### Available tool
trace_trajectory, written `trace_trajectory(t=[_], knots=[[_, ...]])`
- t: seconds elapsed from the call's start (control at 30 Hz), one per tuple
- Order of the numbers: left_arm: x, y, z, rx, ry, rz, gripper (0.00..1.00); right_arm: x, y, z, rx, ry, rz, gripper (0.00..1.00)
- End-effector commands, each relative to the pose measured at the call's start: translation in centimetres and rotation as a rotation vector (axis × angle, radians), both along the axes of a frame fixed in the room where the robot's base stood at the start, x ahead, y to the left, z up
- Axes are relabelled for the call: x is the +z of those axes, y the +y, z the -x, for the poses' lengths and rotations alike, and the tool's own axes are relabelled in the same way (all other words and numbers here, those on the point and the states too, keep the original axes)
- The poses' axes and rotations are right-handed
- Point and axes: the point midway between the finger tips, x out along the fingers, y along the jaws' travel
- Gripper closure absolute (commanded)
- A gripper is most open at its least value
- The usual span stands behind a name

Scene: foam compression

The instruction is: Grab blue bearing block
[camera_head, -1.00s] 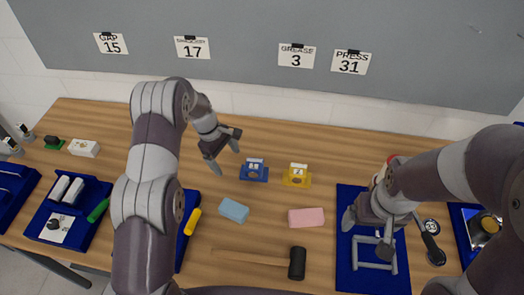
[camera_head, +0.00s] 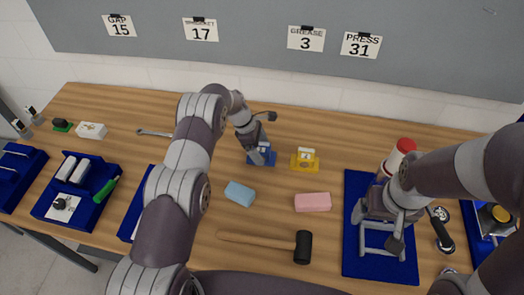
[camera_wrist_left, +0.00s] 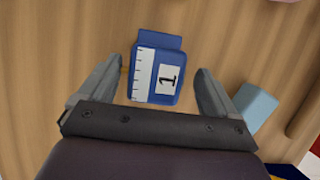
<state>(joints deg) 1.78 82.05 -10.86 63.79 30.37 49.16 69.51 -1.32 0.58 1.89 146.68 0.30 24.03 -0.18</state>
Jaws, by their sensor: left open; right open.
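The blue bearing block (camera_head: 261,157) stands on the wooden table near its middle, partly hidden by my left gripper in the head view. In the left wrist view the blue bearing block (camera_wrist_left: 157,75) shows a white ruled strip and a label with a 1. My left gripper (camera_head: 262,146) is open above it. In the left wrist view its fingers (camera_wrist_left: 160,82) lie on either side of the block, with gaps at both sides. My right gripper (camera_head: 384,232) is open over the blue mat at the right.
A yellow bearing block (camera_head: 305,160) stands just right of the blue one. A light blue foam piece (camera_head: 240,193), a pink foam piece (camera_head: 313,202) and a mallet (camera_head: 302,247) lie nearer. A red-topped bottle (camera_head: 400,155) stands at the right, and a wrench (camera_head: 154,133) lies at the back left.

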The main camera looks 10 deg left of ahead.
Motion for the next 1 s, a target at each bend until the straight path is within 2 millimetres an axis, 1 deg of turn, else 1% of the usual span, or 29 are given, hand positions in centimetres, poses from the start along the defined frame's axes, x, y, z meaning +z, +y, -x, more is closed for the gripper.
trace_trajectory(t=[0.2, 0.23, 0.27, 0.3, 0.37, 0.4, 0.47, 0.67, 0.8, 0.87, 0.97, 1.0], knots=[[-0.3, -0.1, -0.1, 0.000, -0.003, 0.000, 0.08, -0.1, 0.0, 0.0, 0.000, 0.001, 0.000, 0.11], [-0.3, -0.1, -0.1, 0.001, -0.003, 0.000, 0.15, -0.1, 0.0, 0.0, 0.000, 0.001, 0.000, 0.11], [-0.3, -0.1, -0.1, 0.000, -0.003, 0.000, 0.25, -0.1, 0.0, 0.0, 0.000, 0.001, 0.000, 0.11], [-0.3, -0.1, -0.1, 0.000, -0.003, 0.000, 0.38, -0.1, 0.0, 0.0, 0.000, 0.001, 0.000, 0.11], [-0.3, 0.0, -0.1, 0.000, -0.003, 0.000, 0.57, -0.1, 0.0, 0.0, 0.000, 0.001, 0.000, 0.11], [-0.2, 0.0, -0.1, 0.000, -0.003, 0.000, 0.70, -0.1, 0.0, 0.0, 0.000, 0.001, 0.000, 0.11], [-0.2, 0.0, -0.1, 0.000, -0.003, 0.000, 0.89, -0.1, 0.0, 0.0, 0.000, 0.001, 0.000, 0.11], [-0.1, 0.0, -0.2, 0.001, -0.005, 0.000, 0.89, 0.0, 0.0, 0.0, 0.000, 0.001, 0.000, 0.11], [0.5, 0.0, -0.2, 0.000, -0.005, 0.000, 0.89, -0.4, 0.0, 0.0, 0.000, 0.001, 0.000, 0.11], [1.3, 0.0, -0.2, 0.000, -0.008, 0.001, 0.89, -0.8, 0.0, 0.0, 0.000, 0.001, 0.000, 0.11], [3.1, -0.1, -0.3, 0.001, -0.010, 0.000, 0.89, -1.7, 0.0, 0.0, 0.000, 0.001, 0.000, 0.11], [4.1, -0.1, -0.3, 0.000, -0.011, 0.000, 0.89, -2.2, 0.0, 0.0, 0.000, 0.001, 0.000, 0.11]])
